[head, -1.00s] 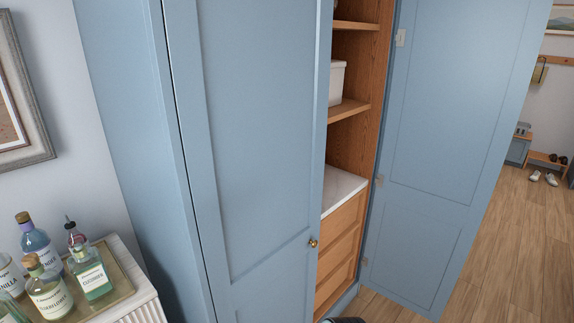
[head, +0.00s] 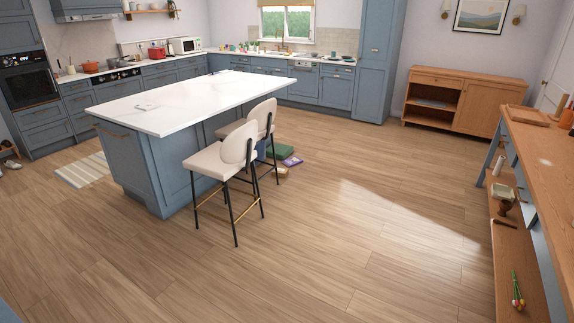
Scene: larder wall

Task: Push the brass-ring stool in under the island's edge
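The kitchen island (head: 190,98) has a white top and blue sides and stands left of centre. Two cream stools with dark legs stand along its right side. The nearer stool (head: 212,163) shows a brass-coloured footrest low between its legs. Its seat is mostly out from the island's edge, and its backrest faces right, away from the island. The farther stool (head: 263,114) stands behind it, partly hidden; I cannot tell its footrest's colour. Neither of my grippers is in view.
Boxes, including a green one (head: 280,149) and a purple one (head: 292,161), lie on the floor beyond the stools. A striped rug (head: 84,171) lies left of the island. A wooden workbench (head: 545,160) stands at right. The floor in front and right of the stools is clear.

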